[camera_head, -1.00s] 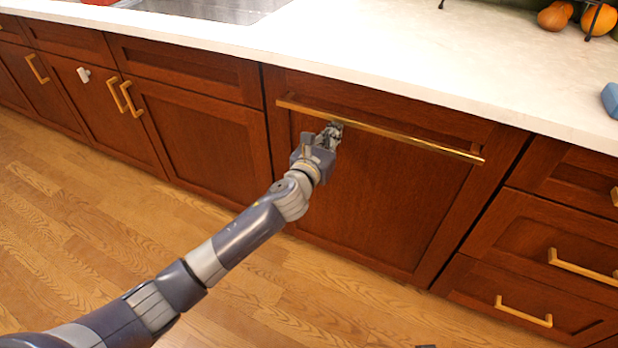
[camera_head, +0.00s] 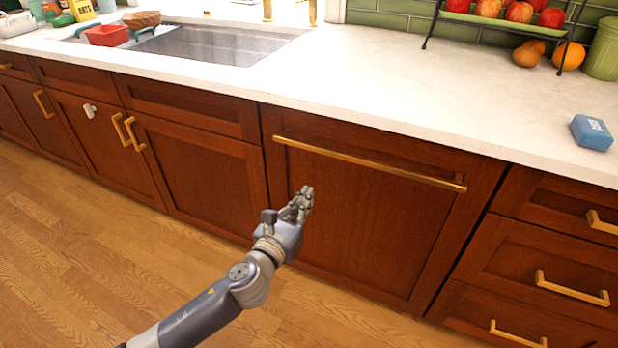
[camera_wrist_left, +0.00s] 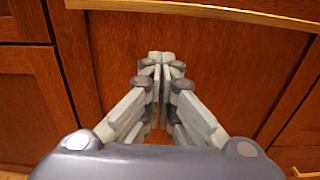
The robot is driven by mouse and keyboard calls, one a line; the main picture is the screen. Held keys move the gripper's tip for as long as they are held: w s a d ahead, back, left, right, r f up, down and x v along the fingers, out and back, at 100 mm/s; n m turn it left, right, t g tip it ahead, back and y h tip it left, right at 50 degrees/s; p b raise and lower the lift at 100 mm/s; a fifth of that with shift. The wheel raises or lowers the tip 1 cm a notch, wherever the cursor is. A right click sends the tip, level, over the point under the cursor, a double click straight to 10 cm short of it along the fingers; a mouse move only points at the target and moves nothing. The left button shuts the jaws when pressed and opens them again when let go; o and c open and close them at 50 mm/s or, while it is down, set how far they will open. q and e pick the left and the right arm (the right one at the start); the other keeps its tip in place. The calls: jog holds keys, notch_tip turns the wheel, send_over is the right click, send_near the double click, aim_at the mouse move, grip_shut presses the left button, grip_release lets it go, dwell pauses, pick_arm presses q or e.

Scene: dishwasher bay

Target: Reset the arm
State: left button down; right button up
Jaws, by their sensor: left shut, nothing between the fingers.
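My left arm comes in from the lower left of the head view. Its gripper (camera_head: 303,197) is in front of the wooden dishwasher panel (camera_head: 375,210), below the long brass handle (camera_head: 365,162) and apart from it. In the left wrist view the fingers (camera_wrist_left: 161,62) meet at their tips with nothing between them. The brass handle (camera_wrist_left: 205,12) crosses the top of that view. The dishwasher door is closed. My right gripper is not in view.
A white counter (camera_head: 400,85) runs above the cabinets, with a sink (camera_head: 215,45) at the left. A blue sponge (camera_head: 591,132) lies at the right, below a fruit rack (camera_head: 510,22). Drawers with brass handles (camera_head: 572,289) stand right of the dishwasher. The wooden floor (camera_head: 60,260) is clear.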

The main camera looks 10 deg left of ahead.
pick_arm(q)
jog(key=s+a+f+n+g+y, duration=0.25)
jog(key=s+a+f+n, duration=0.2)
jog(key=f+n, duration=0.4)
jog(key=s+a+f+n+g+y, duration=0.1)
jog(key=s+a+f+n+g, duration=0.2)
jog(key=s+f+n, duration=0.45)
jog(key=s+a+f+n+g+y, duration=0.2)
jog(key=s+a+f+n+g, duration=0.15)
jog(key=f+n, duration=0.65)
jog(key=s+a+f+n+g+p, duration=0.1)
jog(key=s+f+p, duration=0.4)
jog(key=s, duration=0.7)
jog(key=s+a+f+n+g+p, duration=0.2)
jog(key=s+f+n+p, duration=0.3)
jog(key=s, duration=0.7)
jog(key=s+a+f+n+g+p, duration=0.2)
jog(key=s+p, duration=0.5)
jog(key=s, duration=0.6)
jog(key=shift+f+n+g, duration=0.9)
jog(key=shift+f+n, duration=0.5)
jog(key=shift+n, duration=0.2)
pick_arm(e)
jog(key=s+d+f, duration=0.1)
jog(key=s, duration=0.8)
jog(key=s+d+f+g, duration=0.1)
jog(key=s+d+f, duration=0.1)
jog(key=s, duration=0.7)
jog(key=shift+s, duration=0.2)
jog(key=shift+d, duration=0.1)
